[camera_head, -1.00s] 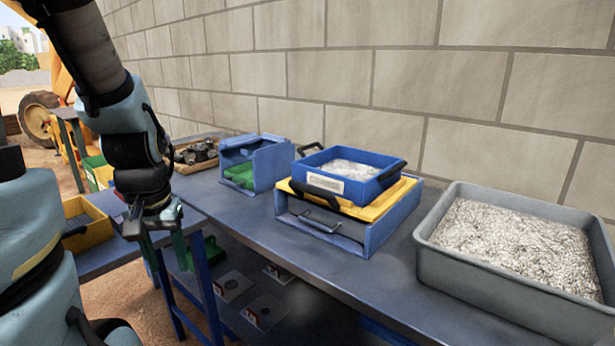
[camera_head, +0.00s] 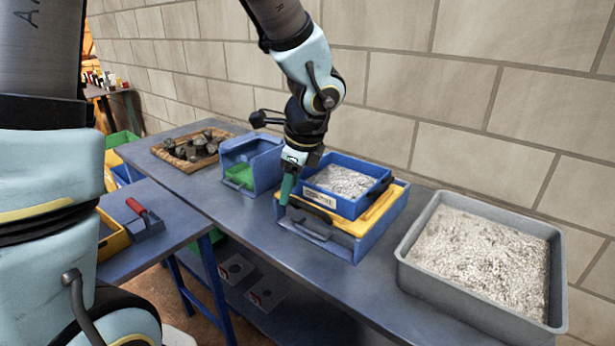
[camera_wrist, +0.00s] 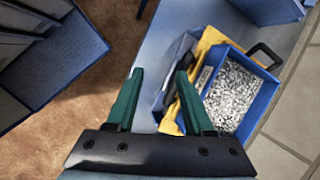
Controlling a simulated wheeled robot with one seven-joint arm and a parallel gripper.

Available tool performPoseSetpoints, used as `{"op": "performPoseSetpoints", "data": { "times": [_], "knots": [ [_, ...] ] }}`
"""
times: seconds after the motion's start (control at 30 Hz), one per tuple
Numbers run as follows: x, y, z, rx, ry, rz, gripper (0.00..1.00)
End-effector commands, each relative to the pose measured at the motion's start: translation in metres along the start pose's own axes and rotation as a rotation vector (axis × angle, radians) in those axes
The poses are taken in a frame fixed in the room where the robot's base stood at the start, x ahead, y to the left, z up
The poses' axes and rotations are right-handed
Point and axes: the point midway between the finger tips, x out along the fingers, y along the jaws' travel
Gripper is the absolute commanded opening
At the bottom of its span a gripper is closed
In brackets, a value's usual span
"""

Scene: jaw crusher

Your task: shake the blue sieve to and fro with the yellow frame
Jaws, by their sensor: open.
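The blue sieve (camera_head: 374,198) sits on the yellow frame (camera_head: 388,212), which rests on a blue stand (camera_head: 364,240) on the long table. Grey gravel (camera_head: 343,181) fills the sieve. The sieve has a dark handle at its right end, and a dark handle shows at the front left. My gripper (camera_head: 287,190) points down at the left front of the sieve and frame. In the wrist view my gripper (camera_wrist: 160,88) is open with nothing between its green fingers. The sieve (camera_wrist: 262,104) and yellow frame (camera_wrist: 210,40) lie to the right of the fingers there.
A grey tray of gravel (camera_head: 410,268) stands at the right. A blue box with green inside (camera_head: 265,165) stands left of the sieve, close to my arm. A wooden tray of dark rocks (camera_head: 165,152) lies farther left. The table front between stand and edge is clear.

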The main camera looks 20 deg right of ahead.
Motion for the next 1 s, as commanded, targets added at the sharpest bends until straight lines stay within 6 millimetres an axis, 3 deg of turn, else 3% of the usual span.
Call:
{"op": "performPoseSetpoints", "data": {
  "times": [0.03, 0.1, 0.3, 0.47, 0.8, 1.0],
  "knots": [
    [-0.019, -0.010, -0.012, 0.101, -0.004, -0.023, 0.52],
    [-0.030, -0.018, -0.025, 0.207, -0.013, -0.052, 0.52],
    [-0.037, -0.027, -0.042, 0.334, -0.025, -0.084, 0.52],
    [-0.018, -0.028, -0.041, 0.334, -0.026, -0.081, 0.52],
    [0.044, -0.033, -0.041, 0.331, -0.025, -0.081, 0.52],
    [0.064, -0.036, -0.041, 0.330, -0.025, -0.084, 0.52]
  ]
}}
